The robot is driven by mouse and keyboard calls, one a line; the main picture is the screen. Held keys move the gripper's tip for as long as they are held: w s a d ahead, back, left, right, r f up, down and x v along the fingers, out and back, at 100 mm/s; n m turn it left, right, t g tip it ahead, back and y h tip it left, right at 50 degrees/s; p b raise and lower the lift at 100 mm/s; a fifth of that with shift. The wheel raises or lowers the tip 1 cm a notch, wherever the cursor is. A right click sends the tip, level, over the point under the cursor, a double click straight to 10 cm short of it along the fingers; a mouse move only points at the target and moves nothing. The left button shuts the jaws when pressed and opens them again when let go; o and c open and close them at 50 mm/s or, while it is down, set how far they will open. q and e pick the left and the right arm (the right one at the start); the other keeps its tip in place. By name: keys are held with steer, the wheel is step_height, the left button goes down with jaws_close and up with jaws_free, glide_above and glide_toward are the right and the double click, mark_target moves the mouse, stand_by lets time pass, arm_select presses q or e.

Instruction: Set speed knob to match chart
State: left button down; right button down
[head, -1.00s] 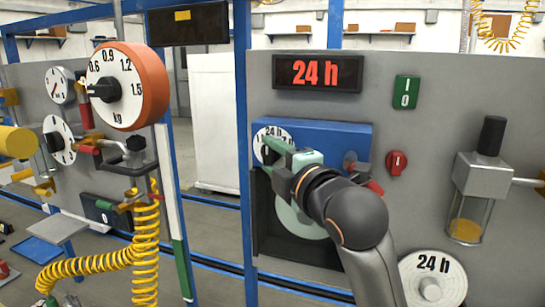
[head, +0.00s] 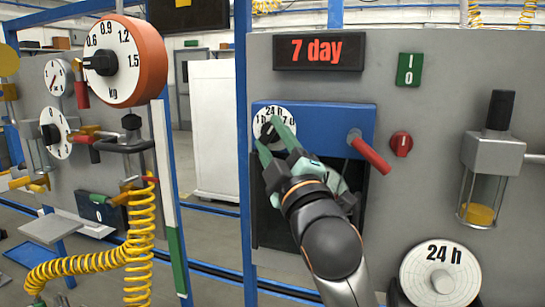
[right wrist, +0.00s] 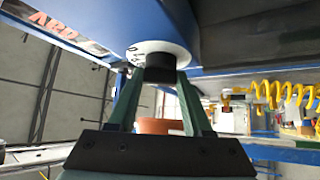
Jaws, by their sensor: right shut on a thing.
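The speed knob (head: 266,132) is black, on a white dial (head: 263,114) marked 1 h, 24 h and 7 d, on the blue head of the recorder (head: 330,120). My right gripper (head: 271,135) is shut on the knob. In the right wrist view its fingers (right wrist: 158,95) are on both sides of the black knob (right wrist: 160,70). The fingers partly cover the dial, so the pointer is hard to read. The display (head: 318,51) above reads "7 day" in red. A round white chart (head: 440,270) at the lower right reads "24 h". My left gripper is not in view.
A red-handled lever (head: 370,153) sticks out of the recorder right of my gripper. A red knob (head: 401,144), a green switch (head: 408,69) and a glass oiler (head: 487,170) are further right. A large kg dial (head: 123,60) and a yellow coiled hose (head: 139,240) are at the left.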

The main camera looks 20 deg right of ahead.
steer(key=m+t+h+b, duration=0.1)
steer(key=m+b, duration=0.1)
steer(key=f+m+t+h+b, duration=0.1)
steer(key=m+b, duration=0.1)
steer(key=shift+w+a+h, duration=0.1)
steer(key=shift+a+h, duration=0.05)
steer(key=shift+h, duration=0.25)
steer(key=shift+m+h+b, duration=0.5)
steer(key=shift+m, duration=0.2)
steer(key=shift+m+b, duration=0.35)
steer(key=shift+m, duration=0.05)
steer(key=shift+r+m+t+h+b, duration=0.15)
steer(key=shift+m+t+h+b, duration=0.25)
steer(key=shift+m+h+b, duration=0.35)
steer(key=shift+h, duration=0.35)
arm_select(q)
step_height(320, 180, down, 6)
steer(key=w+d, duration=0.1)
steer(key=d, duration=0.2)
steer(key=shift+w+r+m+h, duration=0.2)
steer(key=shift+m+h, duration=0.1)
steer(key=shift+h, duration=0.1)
arm_select(e)
steer(key=shift+r, duration=0.1)
steer(key=shift+c, duration=1.6)
jaws_free()
steer(key=shift+m, duration=0.25)
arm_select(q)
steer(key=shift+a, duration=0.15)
